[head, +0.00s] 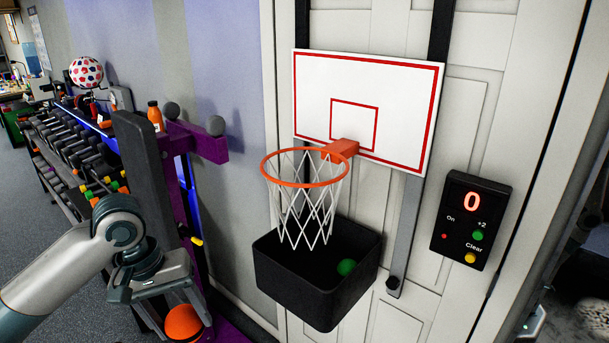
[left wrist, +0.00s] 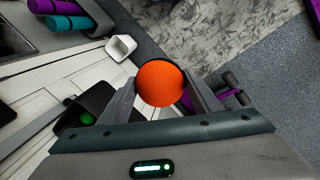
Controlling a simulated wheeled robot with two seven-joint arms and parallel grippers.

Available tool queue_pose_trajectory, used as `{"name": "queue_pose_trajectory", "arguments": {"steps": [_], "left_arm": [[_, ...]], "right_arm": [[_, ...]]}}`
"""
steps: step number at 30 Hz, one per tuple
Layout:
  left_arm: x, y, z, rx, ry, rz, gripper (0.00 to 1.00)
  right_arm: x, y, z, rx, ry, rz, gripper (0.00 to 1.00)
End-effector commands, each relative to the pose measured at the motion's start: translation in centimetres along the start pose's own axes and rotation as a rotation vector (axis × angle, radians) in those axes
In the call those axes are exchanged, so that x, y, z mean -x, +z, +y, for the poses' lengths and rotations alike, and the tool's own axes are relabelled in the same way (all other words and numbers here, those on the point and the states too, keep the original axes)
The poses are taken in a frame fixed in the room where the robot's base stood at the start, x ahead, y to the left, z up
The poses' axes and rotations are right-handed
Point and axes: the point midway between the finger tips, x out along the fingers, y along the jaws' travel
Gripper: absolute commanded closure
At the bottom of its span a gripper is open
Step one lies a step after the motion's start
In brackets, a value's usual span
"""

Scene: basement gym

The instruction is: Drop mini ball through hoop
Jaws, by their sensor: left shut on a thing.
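An orange mini ball (head: 184,322) is held in my left gripper at the lower left of the head view. In the left wrist view the ball (left wrist: 160,84) sits between the two fingers of my left gripper (left wrist: 162,92). The hoop (head: 305,168) has an orange rim and white net. It is fixed to a white backboard (head: 400,100) with red lines on a white door. My left gripper is left of the hoop and lower in the picture, apart from it. My right gripper is not in view.
A black bin (head: 310,295) under the net holds a green ball (head: 346,267). A scoreboard (head: 470,222) right of the hoop reads 0. A purple rack (head: 200,146) and dumbbells (head: 75,150) stand at the left, near my left arm.

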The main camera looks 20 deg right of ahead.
Motion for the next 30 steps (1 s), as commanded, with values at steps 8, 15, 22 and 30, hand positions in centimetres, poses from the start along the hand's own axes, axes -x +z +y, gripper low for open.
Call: {"name": "queue_pose_trajectory", "arguments": {"steps": [8,15,22,30], "left_arm": [[4.2,-2.5,3.5,-0.001,0.001,0.001,0.63],[7.6,-4.5,6.4,0.000,0.001,0.001,0.63],[10.9,-6.5,9.2,0.000,0.001,0.001,0.63],[14.8,-8.8,12.5,0.001,0.000,0.001,0.63]], "right_arm": [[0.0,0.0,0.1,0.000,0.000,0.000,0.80],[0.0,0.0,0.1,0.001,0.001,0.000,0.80],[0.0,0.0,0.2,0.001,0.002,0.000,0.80],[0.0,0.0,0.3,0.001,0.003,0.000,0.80]]}}
